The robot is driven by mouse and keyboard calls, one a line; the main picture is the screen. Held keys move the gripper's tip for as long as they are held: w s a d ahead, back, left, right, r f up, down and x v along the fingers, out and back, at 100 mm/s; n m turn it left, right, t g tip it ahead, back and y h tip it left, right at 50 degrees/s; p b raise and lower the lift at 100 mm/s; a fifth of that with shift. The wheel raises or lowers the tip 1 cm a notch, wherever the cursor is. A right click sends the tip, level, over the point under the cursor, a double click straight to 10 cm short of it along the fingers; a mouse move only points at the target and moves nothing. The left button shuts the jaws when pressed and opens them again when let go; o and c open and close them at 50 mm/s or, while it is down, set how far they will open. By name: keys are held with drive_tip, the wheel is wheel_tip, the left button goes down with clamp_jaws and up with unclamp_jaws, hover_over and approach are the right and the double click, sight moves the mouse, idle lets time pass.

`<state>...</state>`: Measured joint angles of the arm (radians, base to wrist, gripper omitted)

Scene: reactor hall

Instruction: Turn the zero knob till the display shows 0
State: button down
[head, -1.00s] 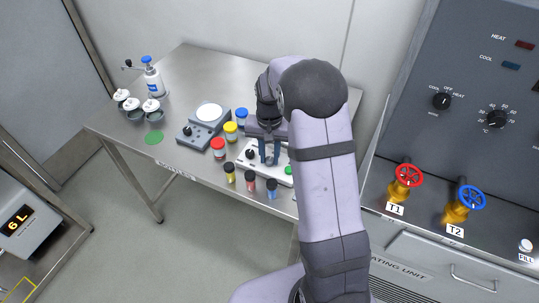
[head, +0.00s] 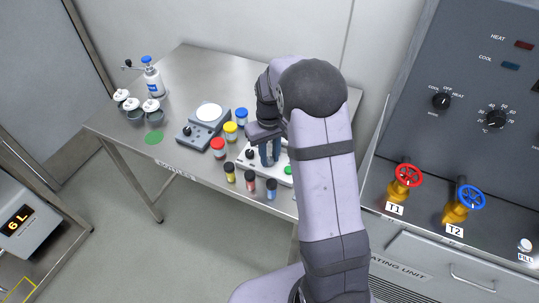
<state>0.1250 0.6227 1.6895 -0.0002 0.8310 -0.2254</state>
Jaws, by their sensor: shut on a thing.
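A white instrument (head: 247,163) lies near the front edge of the steel table. It has a black knob (head: 250,154) at its left and a green button (head: 288,170) at its right. My gripper (head: 269,160) points down onto the middle of this instrument, between the two. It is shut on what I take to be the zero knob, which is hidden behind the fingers. The display cannot be made out; my gripper and arm cover part of the instrument.
Red, yellow and blue-capped jars (head: 218,147) stand left of the instrument, and small vials (head: 250,180) stand in front. A grey device with a white plate (head: 207,112) is farther left. A control panel (head: 459,75) is at right.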

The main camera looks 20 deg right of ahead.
sight(269, 160)
drive_tip(key=shift+w+r+n, duration=0.1)
drive_tip(key=shift+n, duration=0.3)
drive_tip(key=c, duration=1.5)
unclamp_jaws()
drive_tip(key=shift+r+b, duration=1.1)
drive_tip(key=shift+r, duration=2.55)
drive_tip(key=s+a+f, duration=0.1)
drive_tip(key=s+a, duration=0.1)
drive_tip(key=s, duration=0.5)
drive_tip(key=s+a+f+m, duration=0.1)
drive_tip(key=s+f, duration=0.1)
drive_tip(key=s, duration=0.6)
drive_tip(key=s+a+f+m, duration=0.1)
drive_tip(key=s+a, duration=0.1)
drive_tip(key=s, duration=0.5)
drive_tip(key=shift+s+a+f, duration=0.25)
drive_tip(key=shift+s+a, duration=0.05)
drive_tip(key=shift+s, duration=0.1)
